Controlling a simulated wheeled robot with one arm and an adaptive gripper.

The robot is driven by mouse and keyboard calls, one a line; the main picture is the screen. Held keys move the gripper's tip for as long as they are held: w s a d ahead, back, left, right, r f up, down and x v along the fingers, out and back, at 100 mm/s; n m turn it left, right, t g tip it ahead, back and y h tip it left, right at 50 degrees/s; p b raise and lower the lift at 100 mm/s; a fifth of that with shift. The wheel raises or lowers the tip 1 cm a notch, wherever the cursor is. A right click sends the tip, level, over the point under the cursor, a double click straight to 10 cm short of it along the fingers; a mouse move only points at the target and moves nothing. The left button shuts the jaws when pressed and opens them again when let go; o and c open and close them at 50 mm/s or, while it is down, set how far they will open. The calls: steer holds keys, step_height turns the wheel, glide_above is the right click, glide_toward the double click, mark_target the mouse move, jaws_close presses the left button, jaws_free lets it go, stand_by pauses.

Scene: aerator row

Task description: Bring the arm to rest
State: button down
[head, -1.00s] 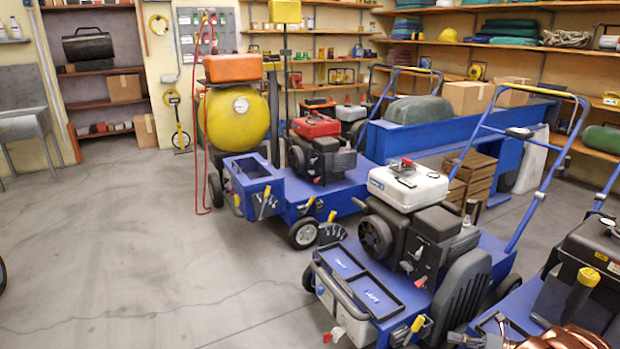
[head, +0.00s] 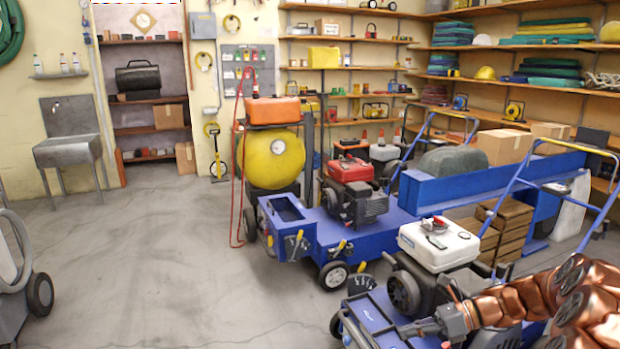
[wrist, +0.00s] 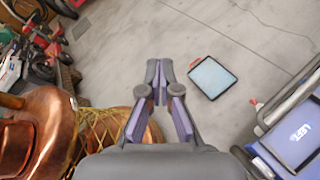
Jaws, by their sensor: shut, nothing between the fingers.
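My gripper (head: 408,328) shows at the lower right of the head view, at the end of my copper-coloured arm. It is held out to the left, in front of the near blue machine with the white-topped engine (head: 438,243). In the wrist view my gripper (wrist: 160,76) has its fingers together and nothing between them. Bare floor lies beyond the fingertips. My copper arm fills the lower left of that view. The arm hides part of the near machine in the head view.
A flat dark-framed panel (wrist: 212,77) shows beside the fingertips in the wrist view, and a blue tray marked LEFT (wrist: 302,134) at right. Another blue machine with a red engine (head: 350,170) and a yellow tank (head: 268,160) stand farther back. Open floor (head: 150,260) lies left.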

steer(key=s+a+r+n+g+h+p, duration=0.25)
steer(key=s+a+r+n+p, duration=0.3)
steer(key=s+r, duration=0.4)
steer(key=s+a+r+n+g+h+p, duration=0.2)
steer(key=s+a+r+n+h+p, duration=0.3)
steer(key=s+r+n, duration=0.4)
steer(key=s+d+r+n+t+h+p, duration=0.1)
steer(key=s+d+r+n+h+p, duration=0.2)
steer(key=s+r+p, duration=0.3)
steer(key=s+d+r+n+t+h+p, duration=0.1)
steer(key=s+d+r+n+h+p, duration=0.2)
steer(key=s+r+n+p, duration=0.3)
steer(key=s, duration=0.5)
